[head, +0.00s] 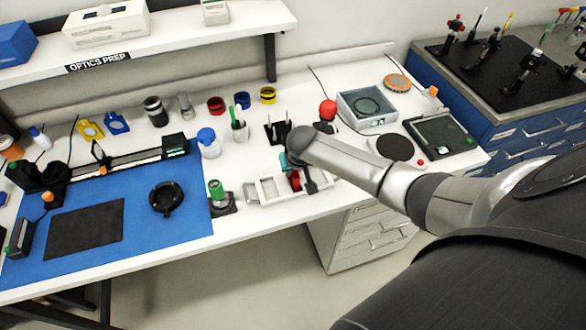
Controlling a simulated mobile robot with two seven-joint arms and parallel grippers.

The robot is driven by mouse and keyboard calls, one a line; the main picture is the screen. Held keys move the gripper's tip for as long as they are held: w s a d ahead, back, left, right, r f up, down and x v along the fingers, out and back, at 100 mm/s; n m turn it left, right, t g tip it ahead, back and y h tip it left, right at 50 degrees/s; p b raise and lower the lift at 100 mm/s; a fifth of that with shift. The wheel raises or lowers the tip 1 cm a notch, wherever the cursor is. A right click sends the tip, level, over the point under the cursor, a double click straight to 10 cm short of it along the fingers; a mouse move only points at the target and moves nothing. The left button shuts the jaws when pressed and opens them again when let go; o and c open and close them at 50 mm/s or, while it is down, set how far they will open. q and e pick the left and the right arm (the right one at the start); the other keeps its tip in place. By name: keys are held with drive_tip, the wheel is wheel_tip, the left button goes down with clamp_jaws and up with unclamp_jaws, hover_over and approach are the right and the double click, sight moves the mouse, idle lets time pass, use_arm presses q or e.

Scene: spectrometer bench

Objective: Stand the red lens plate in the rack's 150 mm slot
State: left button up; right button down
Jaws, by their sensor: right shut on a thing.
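The white rack (266,194) lies near the front edge of the bench, right of the blue mat. My right arm reaches in from the right, and its dark gripper (303,182) points down over the rack's right part. It is shut on the red lens plate (294,181), which shows as a small red patch beside the fingers. The wrist hides most of the plate, so I cannot tell whether its lower edge is in a slot or above it. Slot marks are too small to read. My left gripper is out of view.
A teal item (284,160) shows just behind the gripper. A green-topped bottle (218,190) stands left of the rack, and a white blue-capped jar (208,143) behind it. A dark disc (395,148) lies to the right. The blue mat (150,235) has bare room at its front.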

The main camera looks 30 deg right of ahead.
drive_tip(key=shift+f, duration=0.1)
drive_tip(key=c, duration=0.7)
unclamp_jaws()
drive_tip(key=shift+s+r, duration=0.2)
drive_tip(key=shift+r, duration=0.3)
drive_tip(key=p+v, duration=0.2)
drive_tip(key=v, duration=1.2)
drive_tip(key=shift+a+p, duration=0.1)
drive_tip(key=shift+p, duration=0.3)
